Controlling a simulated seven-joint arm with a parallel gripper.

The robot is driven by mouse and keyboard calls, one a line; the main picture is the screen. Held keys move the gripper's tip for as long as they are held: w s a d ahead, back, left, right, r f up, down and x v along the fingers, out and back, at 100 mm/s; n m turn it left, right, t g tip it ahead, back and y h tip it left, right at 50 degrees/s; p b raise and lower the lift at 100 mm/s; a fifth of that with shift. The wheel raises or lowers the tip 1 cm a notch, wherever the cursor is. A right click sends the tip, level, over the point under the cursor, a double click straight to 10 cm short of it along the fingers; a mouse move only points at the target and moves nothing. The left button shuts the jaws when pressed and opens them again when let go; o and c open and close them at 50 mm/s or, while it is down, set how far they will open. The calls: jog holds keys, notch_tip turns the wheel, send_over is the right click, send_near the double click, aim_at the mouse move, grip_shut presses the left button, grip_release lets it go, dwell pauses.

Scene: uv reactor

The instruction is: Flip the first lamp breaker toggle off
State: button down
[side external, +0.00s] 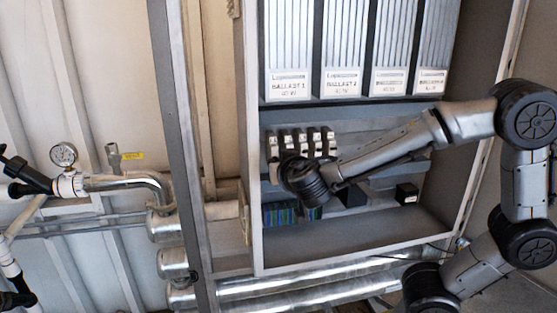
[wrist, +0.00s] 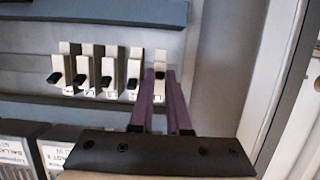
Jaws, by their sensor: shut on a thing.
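A row of several white lamp breakers (side external: 300,141) with black toggles stands in the cabinet. In the wrist view, which looks turned over, the row runs from the left to the centre. The breaker at the right end of that row (wrist: 161,52) is the leftmost one in the side view. My gripper (wrist: 160,75) has its two purple fingers shut on the black toggle (wrist: 161,74) of this end breaker. This toggle appears a little higher than the other black toggles (wrist: 107,82) in the wrist view. In the side view my wrist hides the fingertips and the toggle.
Ballast units (side external: 343,50) with white labels hang above the breakers. Green-blue terminals (side external: 280,213) and small black boxes (side external: 406,193) are below. The cabinet's left wall (side external: 249,150) is close to my gripper. A pressure gauge and pipes are outside on the left.

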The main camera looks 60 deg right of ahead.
jog(key=shift+f+t+h, duration=0.2)
jog(key=shift+t+h, duration=0.1)
dwell(0.4)
jog(key=c, duration=1.2)
grip_release()
jog(key=shift+o, duration=0.2)
jog(key=v, duration=1.4)
jog(key=shift+f, duration=0.25)
